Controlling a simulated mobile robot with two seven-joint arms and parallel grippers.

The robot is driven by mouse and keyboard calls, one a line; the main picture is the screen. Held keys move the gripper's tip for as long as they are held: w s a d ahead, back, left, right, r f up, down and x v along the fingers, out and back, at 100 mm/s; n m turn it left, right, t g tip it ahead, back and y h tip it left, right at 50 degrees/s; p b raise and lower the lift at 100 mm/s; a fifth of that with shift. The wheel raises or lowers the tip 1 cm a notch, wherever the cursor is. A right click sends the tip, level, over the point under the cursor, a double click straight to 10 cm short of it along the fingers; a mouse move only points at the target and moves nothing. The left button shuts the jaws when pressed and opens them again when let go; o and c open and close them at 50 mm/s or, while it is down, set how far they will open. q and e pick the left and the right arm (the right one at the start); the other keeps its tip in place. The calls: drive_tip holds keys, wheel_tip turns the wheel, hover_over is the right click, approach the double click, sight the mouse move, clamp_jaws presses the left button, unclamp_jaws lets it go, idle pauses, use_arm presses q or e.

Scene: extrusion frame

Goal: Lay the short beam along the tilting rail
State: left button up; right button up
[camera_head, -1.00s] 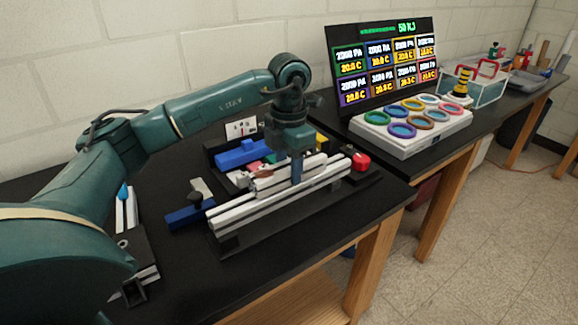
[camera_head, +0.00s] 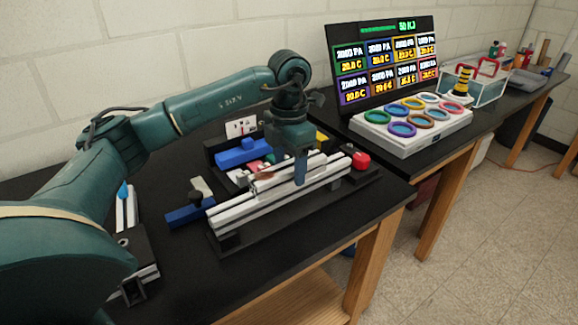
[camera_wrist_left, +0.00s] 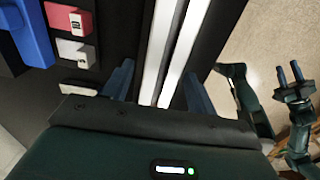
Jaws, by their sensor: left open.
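The tilting rail (camera_head: 228,219) is a long pale bar on a black base near the table's front edge. The short beam (camera_head: 265,186), pale and grooved, appears to lie lengthwise on top of it, partly hidden behind my finger. My left gripper (camera_head: 300,172) points down over the beam's middle. In the left wrist view its blue fingers (camera_wrist_left: 160,88) stand apart, one on each side of the pale grooved bars, with gaps showing. Contact under the fingers cannot be made out. My right gripper (camera_wrist_left: 290,72) shows at the wrist view's right edge, fingers apart and empty.
A black tray (camera_head: 213,150) behind the rail holds a blue block (camera_head: 240,153) and small parts. A red knob (camera_head: 361,161) is at the rail's right end. A blue piece (camera_head: 188,215) lies left of the rail. The display and ring panel (camera_head: 415,138) stand farther right.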

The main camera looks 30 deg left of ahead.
sight(289, 166)
use_arm(q)
wheel_tip(289, 166, up, 11)
drive_tip(key=shift+r+p, duration=0.15)
drive_tip(key=shift+p, duration=0.2)
idle(0.5)
